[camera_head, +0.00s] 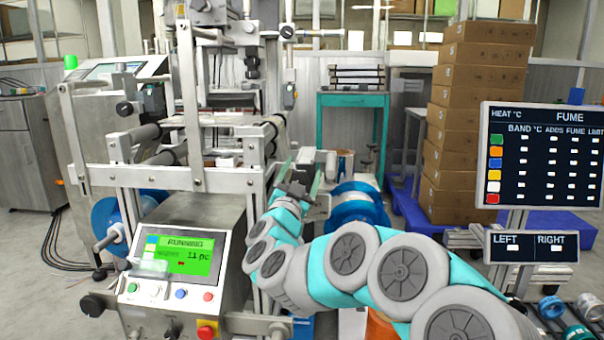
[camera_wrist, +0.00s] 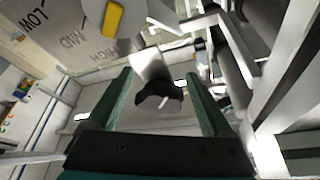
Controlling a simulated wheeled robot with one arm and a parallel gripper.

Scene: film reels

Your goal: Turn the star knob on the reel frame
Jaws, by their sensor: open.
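In the wrist view a dark lobed knob (camera_wrist: 158,96), which looks like the star knob, sits on a pale bracket or shaft. My gripper (camera_wrist: 156,78) is open, with one green finger to the left of the knob and one to the right. Both fingers look apart from it, and I cannot tell how deep the knob lies between them. In the head view my gripper (camera_head: 303,176) is at the right side of the metal reel frame (camera_head: 220,180). I cannot make out this knob there; my arm and gripper cover that area.
A dial with a yellow pointer (camera_wrist: 113,19) and LOW and MID marks is at the wrist view's upper left. A control box with a green screen (camera_head: 182,255) stands front left. A blue reel (camera_head: 357,205) is right of my gripper. Stacked cartons (camera_head: 470,120) stand behind.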

